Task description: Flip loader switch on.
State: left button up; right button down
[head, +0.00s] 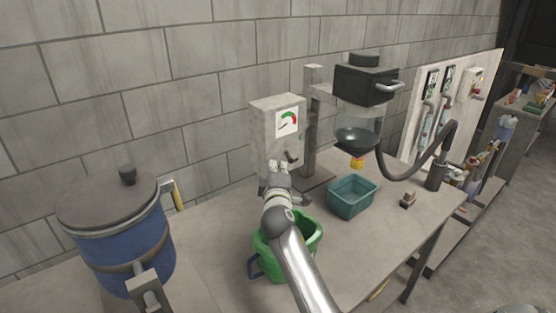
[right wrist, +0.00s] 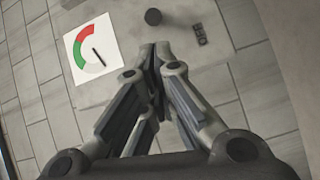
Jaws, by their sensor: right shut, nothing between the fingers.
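The loader looks to be the grey box (head: 268,140) on the bench with a red and green dial (head: 287,121) on its front. A short dark lever (head: 292,158) sticks out low on this face. My right gripper (head: 279,166) is shut and empty, just in front of the lower face. In the right wrist view the shut fingertips (right wrist: 160,50) point at the panel, with the dial (right wrist: 91,48) to their left. A dark round knob (right wrist: 153,17) is just beyond the tips, and a small dark block (right wrist: 201,34) sits to the right. Contact cannot be told. My left gripper is out of view.
A green bucket (head: 311,236) stands under my right forearm. A teal bin (head: 352,196) sits below a dark hopper (head: 364,84) with a hose. A blue lidded drum (head: 128,245) is at the left. Bare bench (head: 215,235) lies between drum and bucket.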

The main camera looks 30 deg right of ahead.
aim_at(289, 157)
jog(key=x, duration=0.3)
jog(key=shift+w+d, duration=0.1)
jog(key=shift+w, duration=0.05)
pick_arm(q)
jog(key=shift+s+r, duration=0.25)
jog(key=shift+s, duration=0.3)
pick_arm(e)
jog(key=shift+w+d+f, duration=0.1)
jog(key=shift+w+d, duration=0.1)
jog(key=shift+w, duration=0.15)
pick_arm(q)
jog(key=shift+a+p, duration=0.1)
jog(key=shift+p, duration=0.2)
